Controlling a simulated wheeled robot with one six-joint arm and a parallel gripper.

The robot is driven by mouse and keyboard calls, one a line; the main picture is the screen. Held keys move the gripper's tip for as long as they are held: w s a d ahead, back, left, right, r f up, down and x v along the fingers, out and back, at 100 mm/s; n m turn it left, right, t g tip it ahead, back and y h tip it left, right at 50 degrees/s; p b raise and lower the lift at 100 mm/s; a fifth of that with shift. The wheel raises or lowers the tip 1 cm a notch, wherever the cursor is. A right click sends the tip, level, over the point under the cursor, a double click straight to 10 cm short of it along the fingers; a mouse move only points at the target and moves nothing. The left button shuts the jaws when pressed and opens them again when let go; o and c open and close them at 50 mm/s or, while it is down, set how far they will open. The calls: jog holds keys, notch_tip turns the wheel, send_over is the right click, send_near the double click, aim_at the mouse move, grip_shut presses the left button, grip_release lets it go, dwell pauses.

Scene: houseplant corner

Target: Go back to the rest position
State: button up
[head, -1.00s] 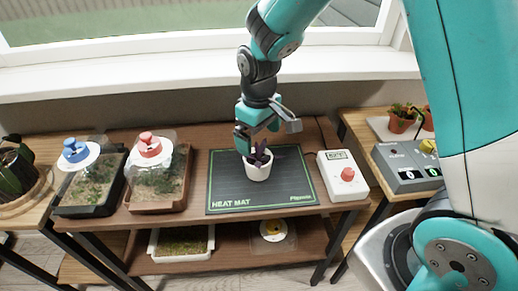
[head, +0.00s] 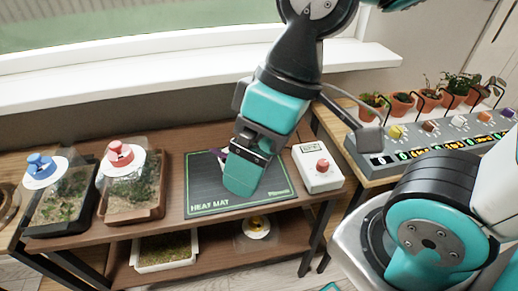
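My gripper (head: 243,178) hangs fingers-down in the middle of the head view, in front of the heat mat. I see it side-on, so one finger covers the other and the gap between them does not show. A small bit of a dark purple plant (head: 218,156) peeks out at the gripper's left edge. The rest of that plant and its white pot are hidden behind the gripper. The dark heat mat (head: 205,190) lies on the wooden bench.
A white controller with a red knob (head: 322,165) stands right of the mat. Two covered trays, with a blue knob (head: 40,162) and a red knob (head: 119,150), stand left. A grey control box (head: 430,145) and several potted plants are on the right table.

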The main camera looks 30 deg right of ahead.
jog(key=shift+r, duration=0.1)
notch_tip(320, 180, up, 8)
jog(key=p, duration=0.8)
